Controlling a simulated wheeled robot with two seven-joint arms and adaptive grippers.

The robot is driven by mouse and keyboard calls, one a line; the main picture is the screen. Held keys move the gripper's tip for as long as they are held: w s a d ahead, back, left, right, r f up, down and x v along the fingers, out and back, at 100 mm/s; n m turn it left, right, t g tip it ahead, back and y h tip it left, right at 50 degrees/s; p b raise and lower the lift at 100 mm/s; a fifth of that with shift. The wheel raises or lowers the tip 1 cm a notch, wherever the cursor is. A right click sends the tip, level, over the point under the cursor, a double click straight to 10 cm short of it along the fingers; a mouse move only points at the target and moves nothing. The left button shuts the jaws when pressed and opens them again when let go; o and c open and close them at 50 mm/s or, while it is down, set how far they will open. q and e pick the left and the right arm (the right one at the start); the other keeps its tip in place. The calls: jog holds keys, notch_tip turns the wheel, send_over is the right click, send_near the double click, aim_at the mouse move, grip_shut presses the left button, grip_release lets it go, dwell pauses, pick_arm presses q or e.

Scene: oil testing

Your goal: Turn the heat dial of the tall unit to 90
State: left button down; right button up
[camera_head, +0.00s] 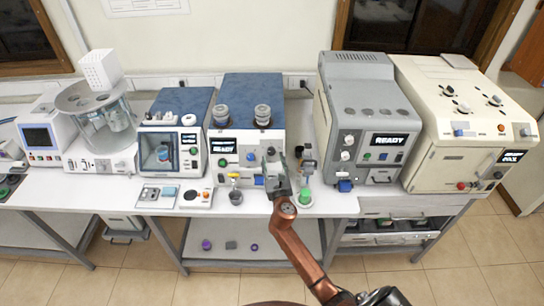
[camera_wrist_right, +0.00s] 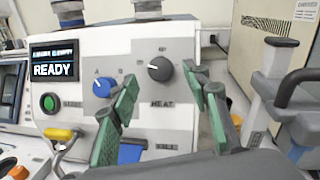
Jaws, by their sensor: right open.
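The tall unit (camera_head: 253,88) has a blue top and a light front panel on the bench; its front also fills the right wrist view (camera_wrist_right: 215,62). Its grey heat dial (camera_wrist_right: 160,69) sits above the word HEAT. The dial's scale marks are too small to read. My right gripper (camera_wrist_right: 161,80) is open with its green-padded fingers on either side of the dial in that view; I cannot tell whether they touch it. In the head view my right gripper (camera_head: 276,170) covers that part of the panel. My left gripper is not in view.
A blue dial (camera_wrist_right: 102,87) lies left of the heat dial, close to the left finger. A READY display (camera_wrist_right: 55,66) and green button (camera_wrist_right: 50,102) are further left.

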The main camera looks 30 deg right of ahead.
aim_at(271, 151)
jog(key=shift+x, duration=1.5)
jog(key=c, duration=1.1)
